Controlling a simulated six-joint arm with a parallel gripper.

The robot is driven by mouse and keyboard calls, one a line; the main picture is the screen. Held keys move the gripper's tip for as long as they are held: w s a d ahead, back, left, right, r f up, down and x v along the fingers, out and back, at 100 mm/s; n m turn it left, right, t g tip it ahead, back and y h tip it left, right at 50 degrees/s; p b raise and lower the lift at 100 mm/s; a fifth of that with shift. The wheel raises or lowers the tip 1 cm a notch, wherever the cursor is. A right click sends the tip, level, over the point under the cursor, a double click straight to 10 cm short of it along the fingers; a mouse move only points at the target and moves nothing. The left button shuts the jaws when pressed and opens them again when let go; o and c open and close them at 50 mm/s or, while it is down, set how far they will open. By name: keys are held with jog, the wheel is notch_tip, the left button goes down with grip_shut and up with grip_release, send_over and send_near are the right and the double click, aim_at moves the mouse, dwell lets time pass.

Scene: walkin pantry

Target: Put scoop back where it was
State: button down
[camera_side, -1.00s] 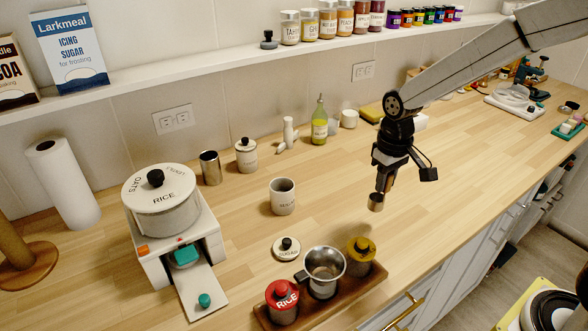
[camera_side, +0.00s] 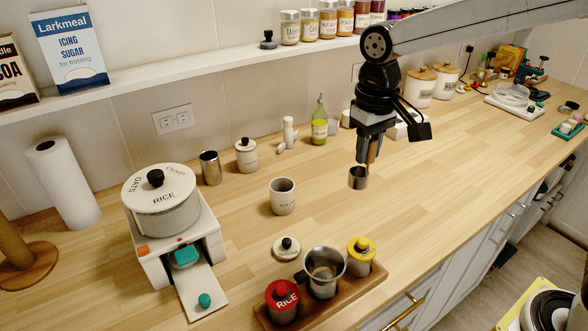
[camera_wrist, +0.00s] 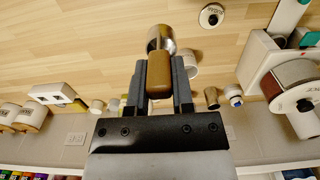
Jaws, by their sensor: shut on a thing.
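My gripper (camera_side: 370,140) is shut on the scoop, which has a brown handle (camera_wrist: 160,76) and a metal cup (camera_side: 358,178). The scoop hangs cup-down above the counter, clear of everything. In the wrist view the handle lies between the two fingers and the metal cup (camera_wrist: 159,38) is beyond it. An open white canister (camera_side: 283,197) stands on the counter to the left of the scoop; its label is hard to read. A round white lid with a dark knob (camera_side: 287,247) lies in front of it.
A wooden tray (camera_side: 333,305) at the front holds a red-lidded rice jar (camera_side: 282,302), a metal cup with a handle (camera_side: 324,270) and a yellow-lidded jar (camera_side: 361,256). A dispenser (camera_side: 165,215) stands left.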

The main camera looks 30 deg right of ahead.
jog(key=s+a, duration=0.6)
jog(key=a, duration=0.5)
jog(key=f, duration=0.5)
jog(key=shift+a, duration=0.3)
jog(key=shift+w, duration=0.1)
jog(key=w+a+f, duration=0.5)
jog(key=w+f, duration=0.4)
jog(key=w, duration=0.3)
jog(key=shift+a+f, duration=0.2)
jog(key=shift+a, duration=0.2)
jog(key=shift+w, duration=0.1)
jog(key=shift+w+a+f, duration=0.1)
jog(key=shift+w+f, duration=0.05)
jog(key=shift+f, duration=1.7)
